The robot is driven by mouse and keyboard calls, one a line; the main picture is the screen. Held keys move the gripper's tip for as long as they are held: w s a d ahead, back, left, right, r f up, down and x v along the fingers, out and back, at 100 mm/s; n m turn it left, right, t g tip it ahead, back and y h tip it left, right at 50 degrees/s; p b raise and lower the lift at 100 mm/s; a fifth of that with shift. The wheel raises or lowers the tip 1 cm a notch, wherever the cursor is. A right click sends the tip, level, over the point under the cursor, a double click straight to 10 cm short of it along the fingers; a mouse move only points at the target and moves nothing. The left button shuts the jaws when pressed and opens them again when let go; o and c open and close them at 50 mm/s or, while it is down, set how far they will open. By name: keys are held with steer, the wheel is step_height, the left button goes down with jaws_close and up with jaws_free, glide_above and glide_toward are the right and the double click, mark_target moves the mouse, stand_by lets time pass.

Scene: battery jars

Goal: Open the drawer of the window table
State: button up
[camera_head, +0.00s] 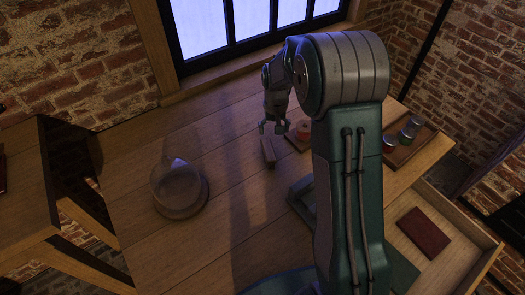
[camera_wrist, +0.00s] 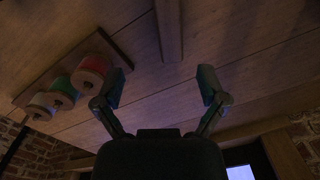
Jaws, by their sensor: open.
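The window table (camera_head: 150,243) is a wooden table below a window. Its drawer (camera_head: 484,264) stands pulled out at the right, its inside showing. A dark red flat item (camera_head: 424,232) lies in the drawer. My arm hides part of the tabletop and the drawer's left side. My gripper (camera_head: 273,127) is over the far middle of the tabletop, well away from the drawer. In the wrist view my gripper (camera_wrist: 163,86) has its fingers spread with nothing between them. The drawer is not seen in the wrist view.
A glass jar (camera_head: 178,186) stands on the table's left part. Another wooden table (camera_head: 22,222) stands left.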

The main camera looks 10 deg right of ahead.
steer(key=shift+w+a+n, duration=0.15)
steer(key=shift+a+n, duration=0.35)
steer(key=shift+a, duration=0.65)
glide_above(268, 149)
step_height(268, 149, down, 5)
steer(key=shift+d+r, duration=0.1)
steer(key=shift+d, duration=0.05)
steer(key=f, duration=0.5)
steer(key=shift+a, duration=0.25)
steer(key=shift+d+f, duration=0.2)
steer(key=shift+f, duration=0.1)
jaws_close()
